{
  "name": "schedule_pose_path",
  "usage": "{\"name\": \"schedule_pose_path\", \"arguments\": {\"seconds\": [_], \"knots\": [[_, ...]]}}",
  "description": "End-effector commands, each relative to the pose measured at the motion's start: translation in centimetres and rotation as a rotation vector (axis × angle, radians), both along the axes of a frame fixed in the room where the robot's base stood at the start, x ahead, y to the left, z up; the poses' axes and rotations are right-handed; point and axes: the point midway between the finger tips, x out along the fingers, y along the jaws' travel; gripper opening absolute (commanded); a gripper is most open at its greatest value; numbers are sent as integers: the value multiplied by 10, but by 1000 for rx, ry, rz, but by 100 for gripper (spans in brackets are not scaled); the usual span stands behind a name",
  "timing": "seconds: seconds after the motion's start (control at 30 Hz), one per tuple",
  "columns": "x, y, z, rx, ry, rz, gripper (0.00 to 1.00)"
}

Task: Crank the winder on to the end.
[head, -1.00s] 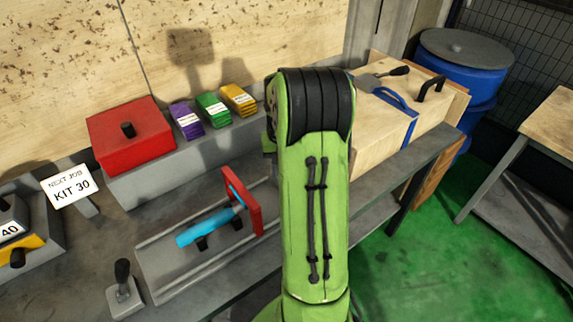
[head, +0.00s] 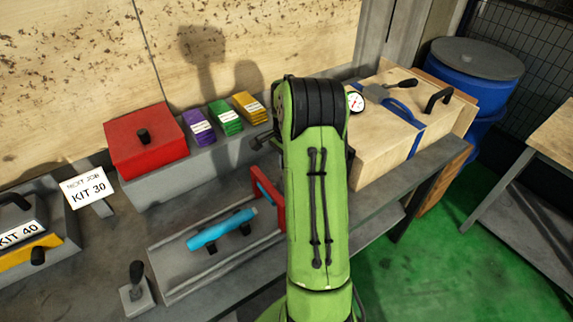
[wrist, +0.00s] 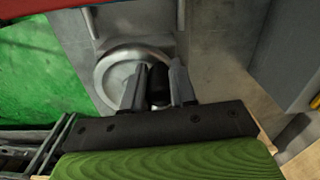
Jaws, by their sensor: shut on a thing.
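The winder shows in the wrist view as a round silver wheel (wrist: 108,76) with a short black handle (wrist: 158,84) standing near its right side. My gripper (wrist: 157,82) has one grey finger on each side of the black handle and is shut on it. The wheel's lower part is hidden behind my gripper. In the head view my green arm covers the middle of the bench, and the winder and handle are not clearly seen there.
A white dial gauge (head: 355,102) and a wooden crate (head: 385,150) with a blue strap sit right of my arm. A red box (head: 146,143), purple, green and yellow blocks, and a blue cylinder (head: 221,231) beside a red plate are left. Green floor lies at right.

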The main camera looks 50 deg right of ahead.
Motion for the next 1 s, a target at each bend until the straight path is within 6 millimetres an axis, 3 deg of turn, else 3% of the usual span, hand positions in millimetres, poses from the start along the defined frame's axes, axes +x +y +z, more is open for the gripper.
{"name": "schedule_pose_path", "arguments": {"seconds": [0.6,1.0], "knots": [[7,-27,1,-1,-4,-561,0],[6,-37,1,-2,-5,-771,0]]}}
